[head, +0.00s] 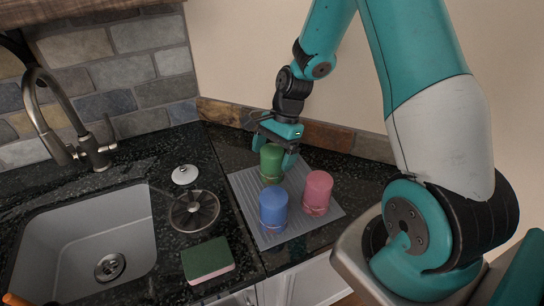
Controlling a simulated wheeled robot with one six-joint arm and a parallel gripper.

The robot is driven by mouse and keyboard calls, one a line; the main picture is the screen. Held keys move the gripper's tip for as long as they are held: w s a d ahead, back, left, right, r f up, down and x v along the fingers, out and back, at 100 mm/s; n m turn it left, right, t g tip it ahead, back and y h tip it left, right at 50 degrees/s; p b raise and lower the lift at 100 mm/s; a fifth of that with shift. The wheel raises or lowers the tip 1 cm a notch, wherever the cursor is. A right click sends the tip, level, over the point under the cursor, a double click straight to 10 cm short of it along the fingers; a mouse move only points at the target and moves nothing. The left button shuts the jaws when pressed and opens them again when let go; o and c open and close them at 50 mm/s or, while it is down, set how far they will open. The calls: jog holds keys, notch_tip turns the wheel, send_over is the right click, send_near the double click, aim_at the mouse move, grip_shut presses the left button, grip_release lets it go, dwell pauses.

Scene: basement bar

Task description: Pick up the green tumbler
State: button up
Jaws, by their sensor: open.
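The green tumbler (270,164) stands on a grey ribbed mat (245,186) on the dark counter, near the mat's back edge. My gripper (273,155) points down over it, with one finger on its left and the other on its right. The gripper is open. The fingers partly cover the tumbler's upper part, and I cannot tell whether they touch it.
A blue tumbler (273,211) and a pink tumbler (317,192) stand close in front on the same mat. To the left are a green-and-pink sponge (207,259), a sink strainer (194,211), a white-rimmed stopper (185,175), a sink (95,240) and a faucet (62,130). A wall is close behind.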

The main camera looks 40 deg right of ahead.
jog(key=shift+a+f, duration=0.2)
jog(key=shift+f, duration=0.3)
jog(key=c, duration=1)
jog(key=shift+r, duration=0.15)
